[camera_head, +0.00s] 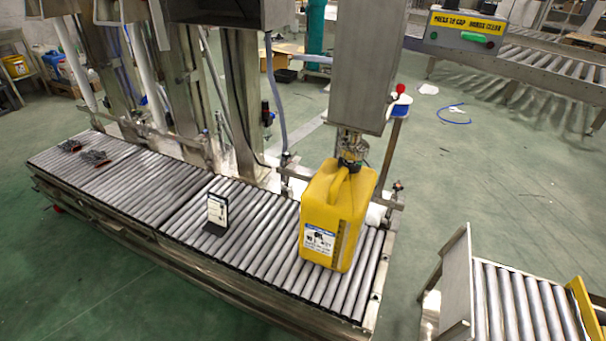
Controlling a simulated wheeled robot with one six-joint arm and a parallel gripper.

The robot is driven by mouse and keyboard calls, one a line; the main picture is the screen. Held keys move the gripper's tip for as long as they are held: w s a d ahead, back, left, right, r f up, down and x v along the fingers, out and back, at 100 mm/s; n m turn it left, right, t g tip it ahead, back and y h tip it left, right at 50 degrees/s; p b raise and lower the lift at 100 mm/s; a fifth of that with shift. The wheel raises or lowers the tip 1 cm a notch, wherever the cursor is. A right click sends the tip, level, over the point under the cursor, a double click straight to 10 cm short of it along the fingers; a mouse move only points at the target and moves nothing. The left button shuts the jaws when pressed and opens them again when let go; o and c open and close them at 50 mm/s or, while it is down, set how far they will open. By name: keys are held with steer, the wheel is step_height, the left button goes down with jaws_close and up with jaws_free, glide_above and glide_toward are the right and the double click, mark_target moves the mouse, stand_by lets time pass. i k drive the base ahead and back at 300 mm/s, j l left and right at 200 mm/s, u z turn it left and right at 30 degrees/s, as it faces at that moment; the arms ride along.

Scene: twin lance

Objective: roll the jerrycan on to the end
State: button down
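The yellow jerrycan (345,210) stands upright on the roller conveyor (170,190), close to its right end. Its front carries a white and blue label, and a dark graduated strip runs down one edge. The mouth of the can is under a metal head (350,145) below a tall grey housing (365,65). I cannot tell whether the head touches the can. My gripper does not show in this view.
A small dark stand with a white card (216,212) is on the rollers left of the can. Dark metal pieces (95,157) lie at the far left. A separate roller section (520,305) stands lower right across a floor gap. A sign with a green button (474,38) is upper right.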

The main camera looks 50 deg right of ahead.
mark_target(335, 206)
steer(key=i+z, duration=0.25)
steer(key=i, duration=0.7)
